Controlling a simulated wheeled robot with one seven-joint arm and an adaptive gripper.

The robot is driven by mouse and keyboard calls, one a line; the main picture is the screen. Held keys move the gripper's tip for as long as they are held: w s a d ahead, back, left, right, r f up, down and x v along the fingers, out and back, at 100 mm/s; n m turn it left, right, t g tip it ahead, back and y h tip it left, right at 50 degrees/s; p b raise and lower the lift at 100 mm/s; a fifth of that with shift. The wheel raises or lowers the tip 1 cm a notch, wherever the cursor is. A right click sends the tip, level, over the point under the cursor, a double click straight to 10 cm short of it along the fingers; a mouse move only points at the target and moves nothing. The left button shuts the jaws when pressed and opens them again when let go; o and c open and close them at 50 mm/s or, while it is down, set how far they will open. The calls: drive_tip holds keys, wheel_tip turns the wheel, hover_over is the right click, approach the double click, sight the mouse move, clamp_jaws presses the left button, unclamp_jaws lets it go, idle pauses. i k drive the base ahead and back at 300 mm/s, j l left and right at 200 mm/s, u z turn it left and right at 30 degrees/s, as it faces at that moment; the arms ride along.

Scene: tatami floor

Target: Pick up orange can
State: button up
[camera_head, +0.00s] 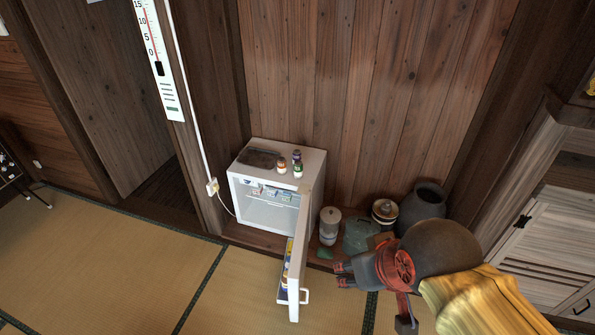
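A small white fridge (310,222) stands against the wooden wall with its door (298,258) swung open toward me. Narrow items coloured yellow, blue and orange (285,280) stand in the door's inner shelf, seen almost edge-on. They are too small to tell whether one is the orange can. Small jars (282,166) with white or dark lids stand on the fridge top. My gripper (339,275) is right of the open door, on its outer side, with its fingers pointing left. The fingers are apart with a gap between them, and nothing shows in the gap.
A lidded canister (330,225), a striped jar (384,213) and a dark pot (422,204) stand right of the fridge, behind my arm. A dark tray (258,158) lies on the fridge top. A wooden cabinet (545,230) is at the right. Tatami left of the door is clear.

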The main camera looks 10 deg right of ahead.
sight(281, 161)
drive_tip(key=i+j+u, duration=0.15)
drive_tip(key=i+j, duration=0.65)
drive_tip(key=i+j+u, duration=0.15)
drive_tip(key=i+j, duration=0.6)
drive_tip(key=i, duration=0.5)
